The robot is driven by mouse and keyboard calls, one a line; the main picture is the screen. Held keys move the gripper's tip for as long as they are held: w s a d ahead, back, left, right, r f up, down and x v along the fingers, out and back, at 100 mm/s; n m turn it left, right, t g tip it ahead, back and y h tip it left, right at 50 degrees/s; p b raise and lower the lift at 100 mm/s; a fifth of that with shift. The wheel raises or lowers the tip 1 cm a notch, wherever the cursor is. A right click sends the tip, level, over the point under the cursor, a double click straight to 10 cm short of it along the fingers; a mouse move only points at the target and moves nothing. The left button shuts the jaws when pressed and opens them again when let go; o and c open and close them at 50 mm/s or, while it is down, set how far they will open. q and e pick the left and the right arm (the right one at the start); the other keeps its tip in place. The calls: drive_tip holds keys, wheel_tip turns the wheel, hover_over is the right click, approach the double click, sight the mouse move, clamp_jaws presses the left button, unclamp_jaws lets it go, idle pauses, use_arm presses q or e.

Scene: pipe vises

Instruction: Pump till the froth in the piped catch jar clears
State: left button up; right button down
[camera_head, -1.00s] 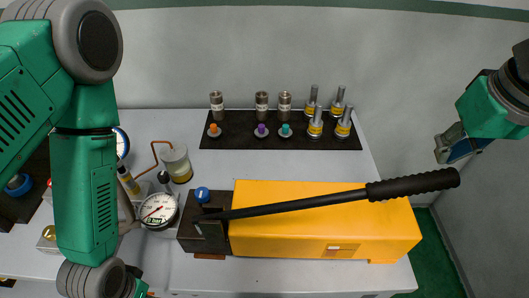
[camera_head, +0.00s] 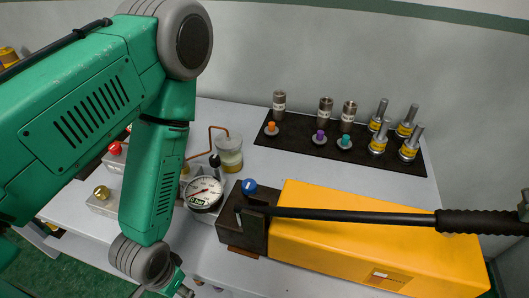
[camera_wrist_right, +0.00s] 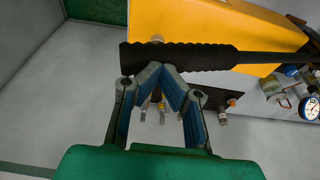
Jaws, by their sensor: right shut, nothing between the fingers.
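The yellow pump (camera_head: 340,245) lies on the table with its black lever (camera_head: 340,214) over it. The lever's ribbed grip (camera_head: 478,222) points right; the grip also crosses the right wrist view (camera_wrist_right: 185,58). My right gripper (camera_wrist_right: 158,70) is shut and empty, its fingertips overlapping the grip in that view; I cannot tell whether they touch. Only a bit of it shows at the head view's right edge. The catch jar (camera_head: 229,152), with a copper pipe (camera_head: 212,130), looks cloudy above and yellowish below; froth is unclear. My left gripper (camera_head: 182,291) is partly cut off at the bottom edge.
A black mat (camera_head: 385,158) with several metal fittings lies behind the pump. My left arm covers part of the table's left side.

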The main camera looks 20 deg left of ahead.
sight(524, 234)
drive_tip(key=shift+d+f, duration=0.25)
drive_tip(key=shift+f, duration=0.2)
drive_tip(key=shift+d+f, duration=0.2)
drive_tip(key=shift+f, duration=0.25)
drive_tip(key=shift+a+f+b, duration=0.1)
drive_tip(key=shift+f+b, duration=0.25)
drive_tip(key=shift+f, duration=0.95)
drive_tip(key=shift+d+f, duration=0.1)
drive_tip(key=shift+d, duration=0.35)
drive_tip(key=shift+d+f, duration=0.1)
drive_tip(key=shift+f, duration=0.1)
use_arm(q)
drive_tip(key=shift+a+f+b, duration=0.2)
drive_tip(key=shift+f+b, duration=0.15)
drive_tip(key=shift+f, duration=0.45)
use_arm(e)
drive_tip(key=f, duration=0.4)
drive_tip(key=shift+a, duration=0.25)
